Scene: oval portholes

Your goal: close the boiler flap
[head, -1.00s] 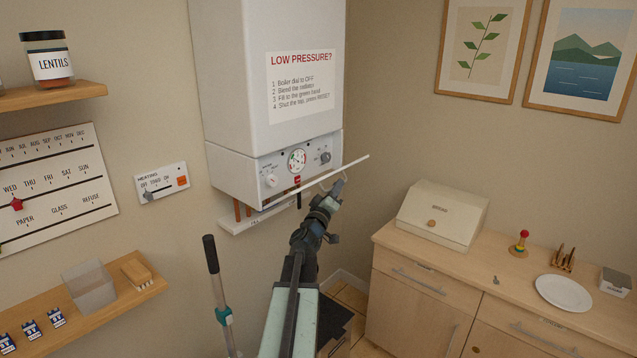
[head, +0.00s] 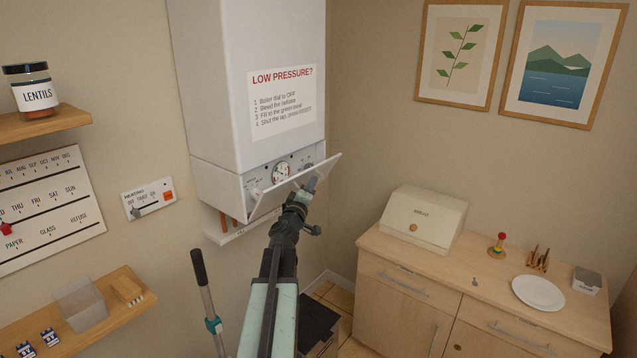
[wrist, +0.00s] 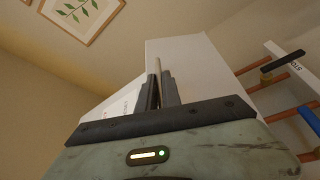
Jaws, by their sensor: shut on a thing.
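The white boiler (head: 250,75) hangs on the wall in the head view. Its flap (head: 327,168) stands out at a tilt along the bottom front, partly raised and not flush. The round gauge (head: 281,173) and part of the control panel still show above the flap's edge. My gripper (head: 303,192) is at the front of the flap, shut on its handle. In the wrist view, my gripper's dark fingers (wrist: 160,92) close around a thin pale bar (wrist: 157,66), with the flap's white surface behind. The grip itself is small and partly hidden in the head view.
Copper pipes (head: 229,222) and a white ledge (head: 240,235) lie below the boiler. A heating control (head: 149,199) and shelves are on the left. A stick with a dark handle (head: 199,268) stands left of my arm. A wooden cabinet (head: 395,300) with a bread bin (head: 424,220) is right.

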